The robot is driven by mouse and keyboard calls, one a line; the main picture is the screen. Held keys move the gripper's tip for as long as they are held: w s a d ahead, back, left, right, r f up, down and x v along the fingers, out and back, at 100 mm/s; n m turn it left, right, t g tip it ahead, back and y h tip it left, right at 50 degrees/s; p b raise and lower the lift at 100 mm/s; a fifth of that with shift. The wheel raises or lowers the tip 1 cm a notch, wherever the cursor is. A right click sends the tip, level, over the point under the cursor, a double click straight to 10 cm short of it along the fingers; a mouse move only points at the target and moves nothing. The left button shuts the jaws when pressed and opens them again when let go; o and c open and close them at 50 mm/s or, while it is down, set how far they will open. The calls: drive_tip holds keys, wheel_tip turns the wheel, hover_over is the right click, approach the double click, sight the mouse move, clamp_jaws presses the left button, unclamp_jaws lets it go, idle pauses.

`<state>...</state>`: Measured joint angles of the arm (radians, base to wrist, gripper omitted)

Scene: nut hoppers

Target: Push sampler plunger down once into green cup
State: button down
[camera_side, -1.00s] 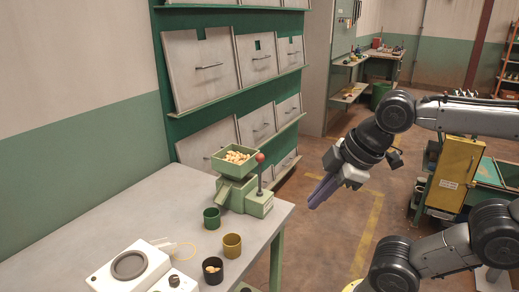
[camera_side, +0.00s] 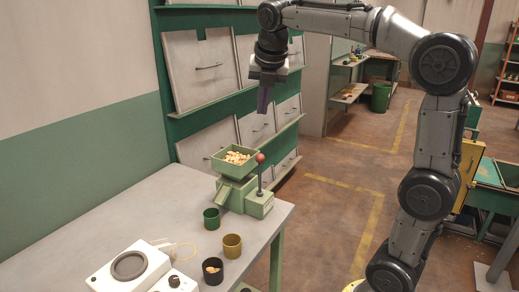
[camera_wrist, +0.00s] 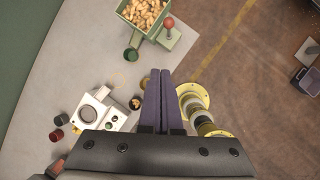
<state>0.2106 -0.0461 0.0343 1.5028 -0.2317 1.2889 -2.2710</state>
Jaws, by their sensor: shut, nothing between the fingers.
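The sampler (camera_side: 237,188) is a pale green machine at the table's back right corner, with a hopper of nuts (camera_side: 238,157) on top. Its plunger has a red knob (camera_side: 260,158) on a thin upright rod, standing raised. The green cup (camera_side: 211,218) stands on the table by the sampler's chute; it also shows in the wrist view (camera_wrist: 131,54). My gripper (camera_side: 263,108) is shut and empty, pointing down, high above the sampler and plunger. In the wrist view its fingers (camera_wrist: 158,75) are together, with the red knob (camera_wrist: 170,24) beyond their tips.
A yellow cup (camera_side: 232,246) and a dark cup with nuts (camera_side: 213,270) stand in front of the green cup. A white scale (camera_side: 130,268) is at the table's front left. Wall bins (camera_side: 205,68) rise behind the sampler.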

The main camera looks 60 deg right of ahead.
sight(260, 155)
drive_tip(key=w+d+f+g, duration=0.1)
drive_tip(key=w+d+f, duration=0.4)
drive_tip(key=d, duration=0.1)
drive_tip(key=shift+d+g, duration=0.25)
drive_tip(key=shift+g, duration=0.15)
drive_tip(key=shift+w, duration=0.1)
drive_tip(key=x, duration=1.4)
drive_tip(key=shift+d, duration=0.1)
drive_tip(key=shift+f, duration=0.1)
